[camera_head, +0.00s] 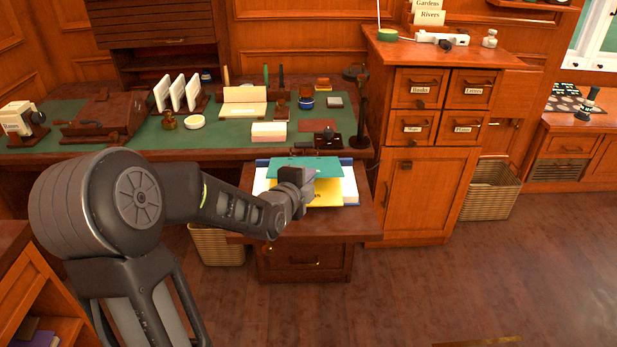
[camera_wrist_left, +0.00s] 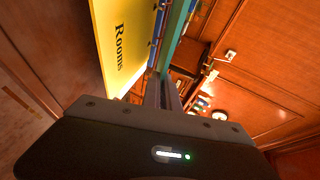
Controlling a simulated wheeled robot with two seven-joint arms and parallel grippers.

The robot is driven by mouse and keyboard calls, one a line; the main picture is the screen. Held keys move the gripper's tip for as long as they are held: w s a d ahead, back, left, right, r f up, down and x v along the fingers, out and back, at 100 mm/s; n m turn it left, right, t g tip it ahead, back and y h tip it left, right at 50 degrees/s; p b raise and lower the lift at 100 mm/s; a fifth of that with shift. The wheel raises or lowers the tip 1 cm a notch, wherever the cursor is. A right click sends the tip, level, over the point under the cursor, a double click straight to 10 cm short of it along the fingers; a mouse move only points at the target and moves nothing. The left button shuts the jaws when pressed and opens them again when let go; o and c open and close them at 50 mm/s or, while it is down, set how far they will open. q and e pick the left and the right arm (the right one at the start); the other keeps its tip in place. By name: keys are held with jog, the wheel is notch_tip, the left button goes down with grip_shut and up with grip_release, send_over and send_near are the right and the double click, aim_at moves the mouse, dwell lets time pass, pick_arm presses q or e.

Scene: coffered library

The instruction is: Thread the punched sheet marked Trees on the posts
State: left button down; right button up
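A teal sheet (camera_head: 318,165) is over the open white-and-blue binder (camera_head: 351,182) on the low pedestal top. It shows edge-on in the left wrist view (camera_wrist_left: 175,38); I cannot read any marking on it. A yellow sheet (camera_head: 325,196) lies on the binder; in the left wrist view it (camera_wrist_left: 118,45) reads "Rooms". My left gripper (camera_head: 306,176) is at the teal sheet's near edge, above the yellow sheet. Its fingers (camera_wrist_left: 166,88) are close together, shut on the teal sheet's edge. The posts cannot be made out. My right gripper is out of view.
The green-topped desk (camera_head: 222,135) behind holds stamps, a white block (camera_head: 269,132) and upright white cards (camera_head: 178,93). A drawer cabinet (camera_head: 424,190) stands close on the right. A wicker basket (camera_head: 218,246) is below on the left. The floor in front is clear.

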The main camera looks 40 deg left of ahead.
pick_arm(q)
jog(key=shift+b, duration=0.7)
dwell(1.3)
jog(key=shift+f+b, duration=0.95)
jog(key=shift+b, duration=0.4)
dwell(1.0)
dwell(0.3)
jog(key=c, duration=1.6)
grip_release()
jog(key=shift+o, duration=0.2)
jog(key=shift+s+d, duration=0.1)
jog(key=shift+s+d, duration=0.7)
jog(key=shift+s, duration=0.25)
jog(key=shift+s+d, duration=0.7)
jog(key=shift+s, duration=0.25)
jog(key=shift+s, duration=0.1)
